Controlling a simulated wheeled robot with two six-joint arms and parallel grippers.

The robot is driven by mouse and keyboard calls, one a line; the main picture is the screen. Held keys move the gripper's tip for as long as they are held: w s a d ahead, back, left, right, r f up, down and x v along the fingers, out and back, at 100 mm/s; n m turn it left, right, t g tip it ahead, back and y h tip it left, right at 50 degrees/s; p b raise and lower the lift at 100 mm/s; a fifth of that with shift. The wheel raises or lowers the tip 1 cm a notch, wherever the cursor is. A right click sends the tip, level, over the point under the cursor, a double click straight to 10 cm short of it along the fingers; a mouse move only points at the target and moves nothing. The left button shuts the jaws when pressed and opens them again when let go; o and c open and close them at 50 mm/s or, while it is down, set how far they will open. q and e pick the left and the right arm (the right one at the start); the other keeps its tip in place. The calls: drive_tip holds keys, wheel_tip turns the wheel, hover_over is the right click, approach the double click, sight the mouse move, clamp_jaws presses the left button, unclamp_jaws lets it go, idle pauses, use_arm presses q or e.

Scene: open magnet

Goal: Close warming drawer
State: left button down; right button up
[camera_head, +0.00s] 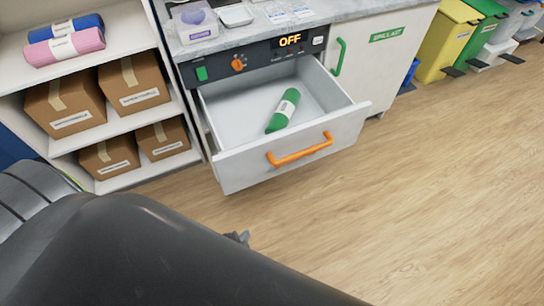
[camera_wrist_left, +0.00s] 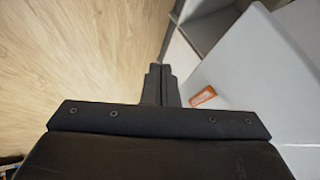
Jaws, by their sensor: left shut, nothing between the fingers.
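The warming drawer (camera_head: 225,165) stands pulled open under a dark control panel. Its white front carries an orange bar handle (camera_head: 300,150). A green roll-like item with a white label (camera_head: 283,112) lies inside. My left arm crosses the lower left of the head view and hides most of its gripper (camera_head: 240,238). Only a small dark tip shows, in front of and below the drawer front, apart from it in the picture. In the left wrist view my left gripper (camera_wrist_left: 159,72) is shut and empty. My right gripper is in neither view.
The control panel (camera_head: 255,63) reads OFF. A cabinet with a green handle (camera_head: 338,57) stands to the drawer's right. Shelves with brown boxes (camera_head: 70,103) and rolled towels stand left. Colored bins (camera_head: 445,40) line the back right. The wood floor (camera_head: 420,190) is clear at right.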

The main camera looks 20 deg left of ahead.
sight(276, 144)
use_arm(q)
drive_tip(key=w+d+r+m+t+y+b, duration=0.15)
drive_tip(key=w+r+m+t, duration=0.3)
drive_tip(key=r, duration=0.45)
drive_tip(key=w+d+r+m+t+h, duration=0.1)
drive_tip(key=w+d+r+m+t, duration=0.15)
drive_tip(key=w+r, duration=0.5)
drive_tip(key=shift+m+t, duration=0.4)
drive_tip(key=w+a+b, duration=0.1)
drive_tip(key=w, duration=0.2)
drive_tip(key=w+a+r+b, duration=0.1)
drive_tip(key=w+b, duration=0.1)
drive_tip(key=w, duration=0.2)
drive_tip(key=w+a+b, duration=0.1)
drive_tip(key=w+a, duration=0.1)
drive_tip(key=w, duration=0.1)
drive_tip(key=shift+w+r+b, duration=0.15)
drive_tip(key=shift+r+b, duration=0.05)
drive_tip(key=shift+b, duration=0.2)
drive_tip(key=shift+w+a+y, duration=0.25)
drive_tip(key=shift+w+a, duration=0.05)
drive_tip(key=shift+a, duration=0.1)
